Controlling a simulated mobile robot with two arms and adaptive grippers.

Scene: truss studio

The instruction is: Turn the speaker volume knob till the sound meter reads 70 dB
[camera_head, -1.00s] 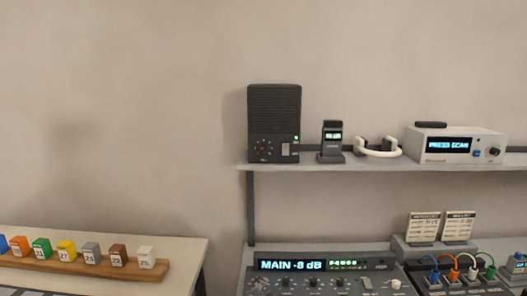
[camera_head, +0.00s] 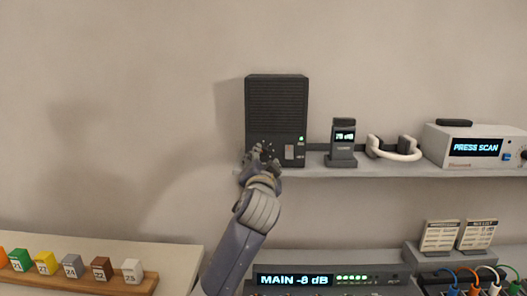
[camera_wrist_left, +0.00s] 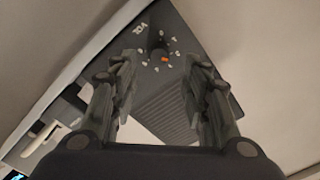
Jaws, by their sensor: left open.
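The dark speaker (camera_head: 277,105) stands on the wall shelf, its grille above and its knob low on its front. In the left wrist view, the dark volume knob (camera_wrist_left: 156,46) sits in a ring of pale marks with an orange mark beside it. My left gripper (camera_head: 262,154) is at the speaker's lower front and hides part of the dial. In the wrist view my left gripper (camera_wrist_left: 162,60) is open, with one finger on each side of the dial. I cannot tell whether they touch the knob.
White headphones (camera_head: 395,148) and a white device (camera_head: 475,145) showing PRESS SCAN share the shelf (camera_head: 380,167). Below is a mixer showing MAIN -8 dB (camera_head: 293,280). Numbered blocks (camera_head: 70,266) stand on a wooden strip at lower left.

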